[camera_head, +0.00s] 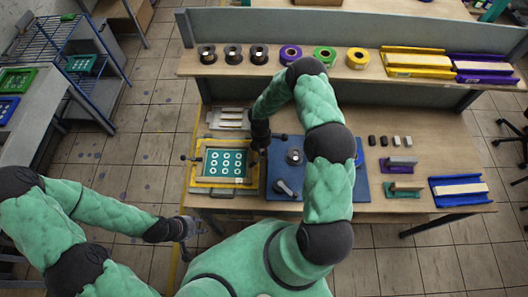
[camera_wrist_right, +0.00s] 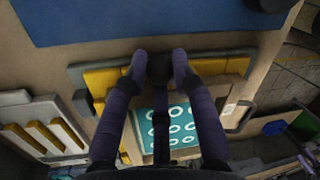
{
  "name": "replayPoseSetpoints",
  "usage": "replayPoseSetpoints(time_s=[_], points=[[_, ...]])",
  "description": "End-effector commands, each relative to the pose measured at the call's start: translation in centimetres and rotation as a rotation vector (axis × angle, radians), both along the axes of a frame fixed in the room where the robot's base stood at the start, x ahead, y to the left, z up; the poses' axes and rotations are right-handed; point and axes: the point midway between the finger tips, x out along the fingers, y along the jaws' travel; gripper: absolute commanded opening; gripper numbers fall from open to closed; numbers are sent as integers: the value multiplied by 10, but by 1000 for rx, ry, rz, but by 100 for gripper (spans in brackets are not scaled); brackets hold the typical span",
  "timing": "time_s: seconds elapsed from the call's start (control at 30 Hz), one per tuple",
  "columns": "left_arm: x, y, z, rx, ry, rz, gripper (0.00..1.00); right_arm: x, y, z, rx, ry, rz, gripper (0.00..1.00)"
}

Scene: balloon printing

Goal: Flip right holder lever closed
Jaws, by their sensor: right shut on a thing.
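The printing fixture (camera_head: 199,180) has a yellow frame around a teal plate (camera_head: 223,163) with several white rings. The plate also shows in the right wrist view (camera_wrist_right: 178,125). The left holder lever (camera_head: 190,158) sticks out at the frame's left side. My right gripper (camera_head: 262,146) is at the frame's right side. In the right wrist view, my right gripper (camera_wrist_right: 160,65) is shut on the dark knob of the right holder lever (camera_wrist_right: 159,72), one fingertip on each side. My left gripper (camera_head: 187,229) hangs low near the table's front left corner, away from the fixture; its fingers are too small to judge.
A blue board (camera_head: 345,190) with dark knobs lies right of the fixture, partly behind my right arm. A tray with pale strips (camera_head: 228,118) lies behind the fixture. Spools (camera_head: 233,54) stand on the back shelf. Small blocks and holders (camera_head: 457,190) lie on the table's right.

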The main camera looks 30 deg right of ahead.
Motion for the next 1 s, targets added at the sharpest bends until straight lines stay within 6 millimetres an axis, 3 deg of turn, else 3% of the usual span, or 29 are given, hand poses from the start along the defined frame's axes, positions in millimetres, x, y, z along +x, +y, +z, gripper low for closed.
replayPoseSetpoints(time_s=[0.67, 1.0], points=[[0, 0, -9, 0, 0, 0, 40, -5, 1, -3, 3, 4, -60, 0], [0, 0, -35, 0, 0, 0, 40, -16, 0, -5, 3, 5, -289, 0]])
